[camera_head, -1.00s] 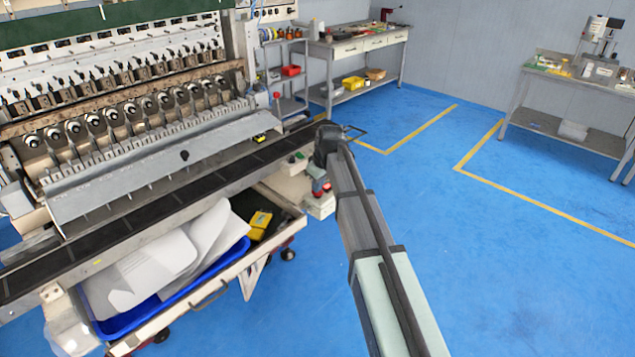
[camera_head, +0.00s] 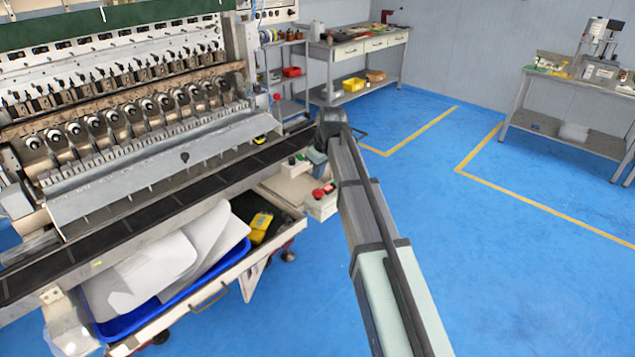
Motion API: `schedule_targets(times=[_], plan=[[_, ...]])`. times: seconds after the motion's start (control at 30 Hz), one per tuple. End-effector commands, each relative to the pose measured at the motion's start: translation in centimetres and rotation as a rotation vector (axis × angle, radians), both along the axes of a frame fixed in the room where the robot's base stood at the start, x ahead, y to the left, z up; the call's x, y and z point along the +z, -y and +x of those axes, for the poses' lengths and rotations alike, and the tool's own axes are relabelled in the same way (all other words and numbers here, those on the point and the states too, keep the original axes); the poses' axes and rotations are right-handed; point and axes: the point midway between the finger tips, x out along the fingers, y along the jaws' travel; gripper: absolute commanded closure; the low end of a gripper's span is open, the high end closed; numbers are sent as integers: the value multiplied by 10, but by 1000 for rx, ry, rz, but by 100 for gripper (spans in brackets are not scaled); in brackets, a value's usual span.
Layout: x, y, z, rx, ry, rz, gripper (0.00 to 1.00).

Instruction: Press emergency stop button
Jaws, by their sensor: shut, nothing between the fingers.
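The emergency stop button (camera_head: 318,194) is a red knob on a pale box at the right end of the coil winder (camera_head: 130,120). It shows to the left of my arm, with a second bit of red beside it. My gripper (camera_head: 315,161) is small in the picture, below my wrist and above the button in the view. It looks shut and empty, with a visible gap between it and the red knob. Fine detail of the fingertips is too small to make out. Whether the button is pushed in cannot be told.
An open drawer holds a blue tray (camera_head: 140,322) and a yellow device (camera_head: 260,225). A shelf rack (camera_head: 288,75) and workbenches stand behind. The blue floor to the right is clear.

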Motion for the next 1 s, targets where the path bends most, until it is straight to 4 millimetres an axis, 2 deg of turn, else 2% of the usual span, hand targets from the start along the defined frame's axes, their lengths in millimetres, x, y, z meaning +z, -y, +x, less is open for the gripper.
schedule_targets(times=[0.2, 0.4, 0.6, 1.0], plan=[[38, 6, -8, 0, 3, 1, 100], [60, 9, -14, 1, 3, 1, 100], [69, 11, -16, 1, 2, 2, 100], [70, 11, -16, -6, 1, 4, 100]])
